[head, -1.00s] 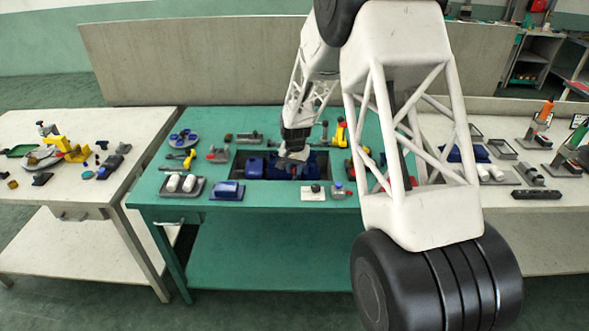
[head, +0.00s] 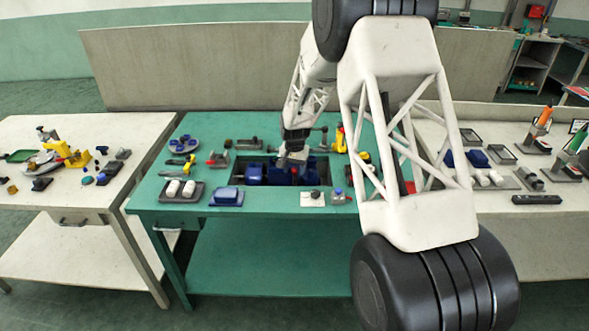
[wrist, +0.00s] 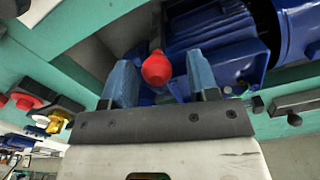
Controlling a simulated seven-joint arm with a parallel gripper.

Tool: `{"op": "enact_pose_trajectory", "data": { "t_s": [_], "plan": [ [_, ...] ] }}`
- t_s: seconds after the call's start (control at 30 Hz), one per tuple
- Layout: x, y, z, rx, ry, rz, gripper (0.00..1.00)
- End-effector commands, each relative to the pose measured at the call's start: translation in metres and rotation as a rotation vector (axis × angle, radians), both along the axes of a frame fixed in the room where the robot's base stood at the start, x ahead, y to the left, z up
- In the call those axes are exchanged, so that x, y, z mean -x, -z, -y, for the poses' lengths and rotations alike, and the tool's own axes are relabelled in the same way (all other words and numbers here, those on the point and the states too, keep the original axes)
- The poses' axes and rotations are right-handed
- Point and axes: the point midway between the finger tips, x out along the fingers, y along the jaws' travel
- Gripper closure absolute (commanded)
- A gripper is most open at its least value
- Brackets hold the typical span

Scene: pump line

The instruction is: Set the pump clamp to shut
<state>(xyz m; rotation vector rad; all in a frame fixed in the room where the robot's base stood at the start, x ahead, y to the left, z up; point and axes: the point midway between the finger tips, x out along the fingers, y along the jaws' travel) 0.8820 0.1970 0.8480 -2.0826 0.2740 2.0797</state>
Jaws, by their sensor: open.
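The blue pump (head: 255,173) sits in the dark recess of the green table; its ribbed blue body (wrist: 215,30) fills the top right of the wrist view. A round red knob (wrist: 156,69) stands in front of the pump and looks like the clamp's handle. The rest of the clamp is hidden, so I cannot tell its setting. My gripper (wrist: 163,82) is open, with the red knob between its two grey-blue fingers. I cannot tell whether either finger touches it. In the head view my gripper (head: 291,160) is down at the recess and hides part of the pump.
On the green table (head: 160,207), a grey tray (head: 181,197) with white pieces, a blue block (head: 227,197) and a white plate (head: 312,198) stand along the front of the recess. A yellow item (head: 340,140) stands behind it. Side tables hold more parts.

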Motion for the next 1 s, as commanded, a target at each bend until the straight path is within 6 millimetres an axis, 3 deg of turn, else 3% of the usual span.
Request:
{"op": "enact_pose_trajectory", "data": {
  "t_s": [0.33, 0.8, 1.0],
  "plan": [
    [0.0, -0.011, 0.0, 0.0, 0.0, 0.0, 0.46],
    [0.0, -0.066, 0.0, 0.0, 0.0, 0.001, 0.46],
    [0.0, -0.077, 0.0, 0.0, 0.0, 0.0, 0.46]
  ]
}}
